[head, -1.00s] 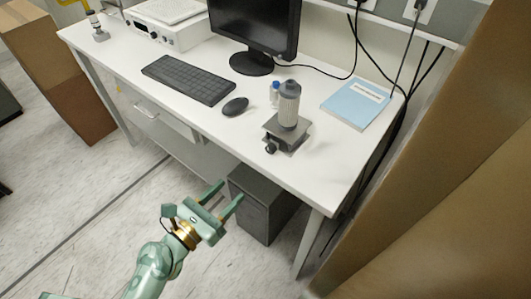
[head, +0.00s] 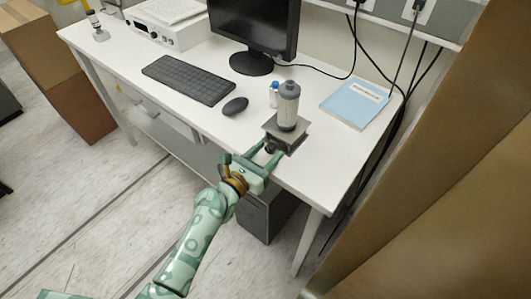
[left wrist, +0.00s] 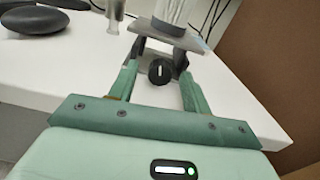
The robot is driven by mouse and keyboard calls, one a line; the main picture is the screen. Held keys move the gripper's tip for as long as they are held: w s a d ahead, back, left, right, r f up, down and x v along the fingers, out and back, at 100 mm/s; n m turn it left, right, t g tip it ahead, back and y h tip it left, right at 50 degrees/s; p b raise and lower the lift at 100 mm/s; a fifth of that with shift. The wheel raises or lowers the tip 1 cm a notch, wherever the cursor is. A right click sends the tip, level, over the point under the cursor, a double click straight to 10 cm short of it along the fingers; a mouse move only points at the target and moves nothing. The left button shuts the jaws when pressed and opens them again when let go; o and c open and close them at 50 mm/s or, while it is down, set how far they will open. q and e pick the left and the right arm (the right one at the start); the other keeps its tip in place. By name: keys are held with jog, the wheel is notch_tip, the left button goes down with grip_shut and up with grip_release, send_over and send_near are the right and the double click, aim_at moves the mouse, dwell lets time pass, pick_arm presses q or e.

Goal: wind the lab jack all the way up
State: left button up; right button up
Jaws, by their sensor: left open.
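The lab jack (head: 288,134) stands near the front edge of the white desk, with a grey cylindrical canister (head: 288,108) upright on its top plate. In the left wrist view the jack's top plate (left wrist: 172,34) sits a little above the desk. Its round black knob (left wrist: 160,71) with a white mark faces me. My left gripper (head: 268,151) is open at the desk's front edge. In the left wrist view its two fingers (left wrist: 161,80) stand on either side of the knob, apart from it as far as I can tell. My right gripper is not in view.
A mouse (head: 236,106), keyboard (head: 188,79) and monitor (head: 254,28) are left of the jack. A small blue-capped vial (head: 274,95) stands just behind it. A blue book (head: 355,102) lies to the right. A dark cabinet (head: 265,212) is under the desk (head: 140,88); brown cardboard rises at right.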

pick_arm(q)
jog(key=c, duration=1)
jog(key=shift+f+m+b, duration=0.3)
jog(key=shift+m+b, duration=0.55)
jog(key=shift+m, duration=0.05)
jog(key=shift+r+m, duration=0.1)
jog(key=shift+m, duration=0.3)
jog(key=shift+r, duration=0.15)
jog(key=o, duration=1)
jog(key=shift+a, duration=0.1)
jog(key=b+v, duration=0.2)
jog(key=v, duration=1.4)
